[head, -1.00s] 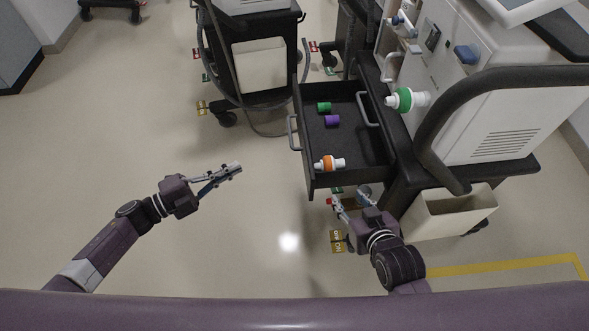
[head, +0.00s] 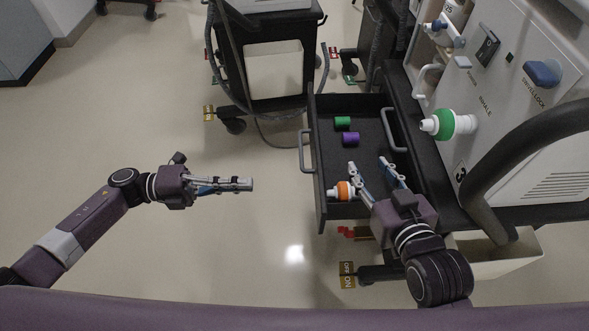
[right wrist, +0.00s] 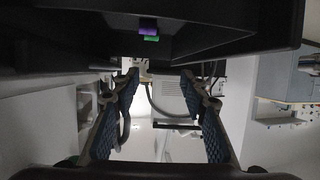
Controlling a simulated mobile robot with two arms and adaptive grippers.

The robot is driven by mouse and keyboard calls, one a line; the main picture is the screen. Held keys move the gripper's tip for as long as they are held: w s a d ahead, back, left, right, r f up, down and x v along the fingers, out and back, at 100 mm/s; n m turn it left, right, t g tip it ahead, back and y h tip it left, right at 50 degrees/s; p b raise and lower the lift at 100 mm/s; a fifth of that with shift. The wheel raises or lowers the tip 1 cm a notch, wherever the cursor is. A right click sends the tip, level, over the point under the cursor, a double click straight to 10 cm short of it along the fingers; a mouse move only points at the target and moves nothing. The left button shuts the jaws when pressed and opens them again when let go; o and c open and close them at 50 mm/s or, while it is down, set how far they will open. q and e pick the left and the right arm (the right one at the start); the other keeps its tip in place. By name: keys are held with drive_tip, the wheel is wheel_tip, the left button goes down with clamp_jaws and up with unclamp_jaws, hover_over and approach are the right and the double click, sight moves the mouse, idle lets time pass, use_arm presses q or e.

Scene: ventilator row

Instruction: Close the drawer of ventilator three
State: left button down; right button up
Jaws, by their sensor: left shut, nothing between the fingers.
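Ventilator three (head: 485,135), a white machine marked 3, stands at the right on a dark cart. Its black drawer (head: 365,120) is pulled out to the left, with a grey handle (head: 305,152) on its front. Inside are a green cylinder (head: 343,122), a purple cylinder (head: 350,139) and an orange-and-white fitting (head: 343,190). My right gripper (head: 368,163) is open and empty, its fingers over the drawer's near part; it also shows in the right wrist view (right wrist: 160,82), close to the drawer (right wrist: 225,35). My left gripper (head: 250,184) is shut and empty, left of the drawer front and apart from it.
A cream bin (head: 500,255) hangs at the cart's near side, behind my right arm. Another cart (head: 262,60) with hoses stands beyond the drawer. A green-and-white fitting (head: 450,124) projects from the ventilator. The floor left of the drawer is clear.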

sight(318, 183)
use_arm(q)
drive_tip(key=d, duration=1.2)
drive_tip(key=shift+w+d+r+b, duration=0.1)
drive_tip(key=shift+w+d+b, duration=0.2)
drive_tip(key=shift+d+b, duration=0.1)
drive_tip(key=shift+d, duration=0.55)
use_arm(e)
drive_tip(key=shift+w+a+r+t+y, duration=0.2)
drive_tip(key=shift+r+t, duration=0.25)
drive_tip(key=shift+r, duration=0.4)
drive_tip(key=shift+w+a+r+t+y, duration=0.15)
drive_tip(key=shift+w+r+t, duration=0.2)
drive_tip(key=shift+r, duration=0.45)
drive_tip(key=shift+w+a+r+t+y, duration=0.1)
drive_tip(key=shift+w+a+r+t, duration=0.1)
drive_tip(key=shift+r+t, duration=0.5)
drive_tip(key=shift+r, duration=0.1)
use_arm(q)
drive_tip(key=d, duration=1)
drive_tip(key=shift+w+r, duration=0.1)
drive_tip(key=shift+w, duration=0.3)
drive_tip(key=d, duration=0.6)
drive_tip(key=shift+w+d, duration=0.25)
drive_tip(key=shift+d, duration=0.7)
use_arm(e)
drive_tip(key=shift+s+d+f+g, duration=0.1)
drive_tip(key=shift+s+f+g, duration=0.1)
drive_tip(key=shift+f+g, duration=0.3)
use_arm(q)
drive_tip(key=shift+a, duration=0.1)
